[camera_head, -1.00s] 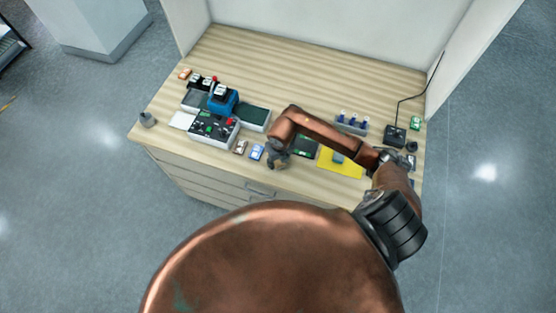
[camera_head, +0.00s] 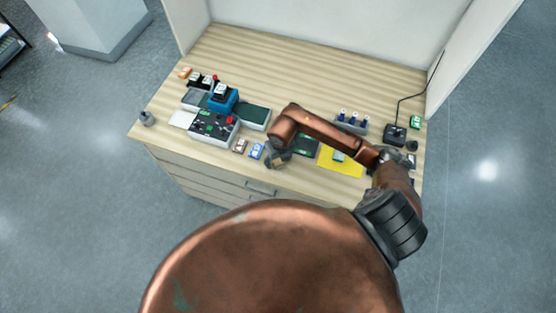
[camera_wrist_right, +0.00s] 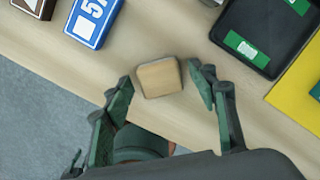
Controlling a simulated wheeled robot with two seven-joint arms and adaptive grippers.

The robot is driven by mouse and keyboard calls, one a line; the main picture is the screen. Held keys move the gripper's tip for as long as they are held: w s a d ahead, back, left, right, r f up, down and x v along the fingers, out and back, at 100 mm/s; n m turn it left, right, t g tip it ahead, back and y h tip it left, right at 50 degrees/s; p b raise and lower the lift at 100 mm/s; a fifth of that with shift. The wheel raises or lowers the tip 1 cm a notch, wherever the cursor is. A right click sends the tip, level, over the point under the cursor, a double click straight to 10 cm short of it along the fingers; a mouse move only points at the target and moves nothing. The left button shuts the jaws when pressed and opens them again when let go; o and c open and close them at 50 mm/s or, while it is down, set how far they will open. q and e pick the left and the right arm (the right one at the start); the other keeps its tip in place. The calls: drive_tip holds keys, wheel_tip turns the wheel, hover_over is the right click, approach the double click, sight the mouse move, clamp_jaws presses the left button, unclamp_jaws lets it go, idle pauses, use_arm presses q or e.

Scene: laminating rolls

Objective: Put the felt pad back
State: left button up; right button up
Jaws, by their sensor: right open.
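A tan, square-faced block (camera_wrist_right: 159,77), which may be the felt pad, lies on the wooden bench top near its front edge. My right gripper (camera_wrist_right: 165,87) is open, with one finger on each side of the block in the right wrist view. I see a gap between the block and each finger, so it is not gripped. In the head view my right gripper (camera_head: 278,155) hangs at the front edge of the bench, and the block is mostly hidden by it. My left gripper is not in view.
A blue-and-white labelled box (camera_wrist_right: 93,20) lies left of the block. A black tray (camera_wrist_right: 262,35) with a green label lies to the right, beside a yellow mat (camera_head: 352,170). A control box (camera_head: 212,128) stands further left. The bench's front edge is close.

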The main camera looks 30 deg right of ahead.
sight(279, 164)
wheel_tip(279, 164, up, 12)
drive_tip(key=s+b, duration=0.1)
drive_tip(key=b, duration=0.1)
drive_tip(key=shift+s+a+f, duration=0.15)
drive_tip(key=shift+f, duration=0.05)
